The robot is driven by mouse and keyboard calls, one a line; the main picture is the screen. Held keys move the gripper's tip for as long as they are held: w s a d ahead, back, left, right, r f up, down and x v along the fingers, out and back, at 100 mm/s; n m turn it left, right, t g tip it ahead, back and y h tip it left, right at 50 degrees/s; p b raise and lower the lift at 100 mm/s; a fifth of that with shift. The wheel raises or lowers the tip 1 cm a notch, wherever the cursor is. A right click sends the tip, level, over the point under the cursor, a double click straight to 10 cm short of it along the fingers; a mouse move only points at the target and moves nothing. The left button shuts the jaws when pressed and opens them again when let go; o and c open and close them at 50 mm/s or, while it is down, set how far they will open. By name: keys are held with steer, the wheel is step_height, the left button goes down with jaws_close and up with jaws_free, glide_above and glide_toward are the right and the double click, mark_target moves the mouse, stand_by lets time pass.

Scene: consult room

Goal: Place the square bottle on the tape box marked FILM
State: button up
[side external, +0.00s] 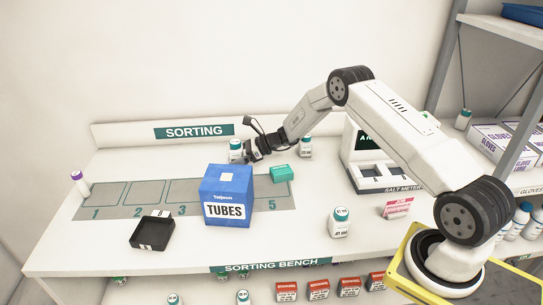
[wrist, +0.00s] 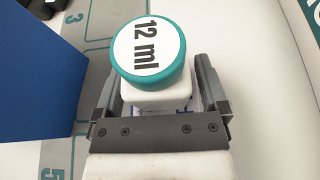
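A square white bottle (wrist: 158,98) with a teal cap marked "12 ml" is between the fingers of my gripper (wrist: 158,85) in the wrist view. One finger lies close along each side; whether both touch it is unclear. In the side view my gripper (side external: 252,150) is at the back of the bench, close beside an upright teal-capped bottle (side external: 236,152). The lower part of that bottle is partly hidden. A small teal box (side external: 282,174) lies near mat space 5. Its print is too small to read, so I cannot confirm the word FILM.
A large blue TUBES box (side external: 228,181) stands in front of my gripper; its side fills the wrist view's left edge (wrist: 35,75). Other teal-capped bottles stand behind (side external: 306,148) and at front right (side external: 340,224). A black tray (side external: 140,238), purple-capped bottle (side external: 80,184) and scale (side external: 385,178) are farther out.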

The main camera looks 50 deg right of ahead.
steer(key=shift+r, duration=0.1)
stand_by(0.3)
steer(key=shift+d+r, duration=0.1)
steer(key=v, duration=1.1)
steer(key=shift+s+d+r, duration=0.2)
steer(key=shift+s+d, duration=0.05)
steer(key=shift+s, duration=0.05)
steer(key=s+a+r+n+g+h, duration=0.25)
steer(key=s+a+n+g, duration=0.45)
steer(key=s+a+n, duration=0.4)
steer(key=s+a+r+n+h, duration=0.1)
steer(key=s+a+n+h, duration=0.2)
steer(key=s+n, duration=0.4)
steer(key=s+a+r+n+h, duration=0.2)
steer(key=s+a+n+h, duration=0.1)
steer(key=s+n, duration=0.5)
steer(key=shift+n+h, duration=0.5)
steer(key=shift+h, duration=0.05)
